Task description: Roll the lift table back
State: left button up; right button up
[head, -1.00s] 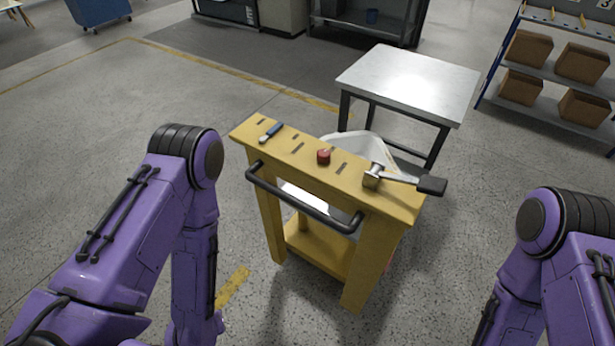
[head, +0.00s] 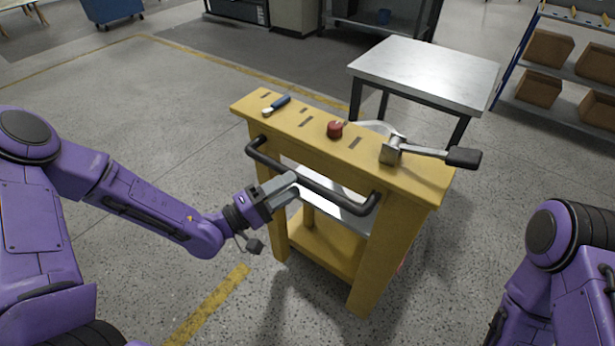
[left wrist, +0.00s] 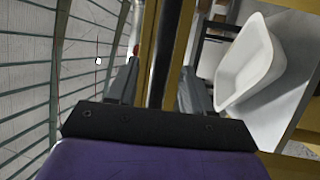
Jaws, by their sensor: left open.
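The yellow lift table (head: 375,245) stands in front of me, with a dark push bar (head: 325,190) along its near side. My left gripper (head: 294,185) is at the left-middle part of this bar. In the left wrist view the gripper (left wrist: 160,85) is open, its two fingers on either side of the bar (left wrist: 166,45). I cannot tell whether a finger touches the bar. A white tub shell (left wrist: 250,65) lies beyond the bar; the yellow top mostly hides it in the head view. My right arm is at the right edge; its gripper is out of view.
A blue-handled tool (head: 277,105), a red knob (head: 335,130) and a black-gripped metal lever (head: 430,151) are on the yellow top. A steel-topped table (head: 425,72) stands close behind. Shelving with boxes (head: 545,60) is at the far right. The floor to the left is open.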

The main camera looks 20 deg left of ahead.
pick_arm(q)
jog(key=x, duration=0.6)
jog(key=shift+f+p, duration=0.15)
jog(key=shift+p, duration=0.2)
grip_shut()
jog(key=shift+a, duration=0.1)
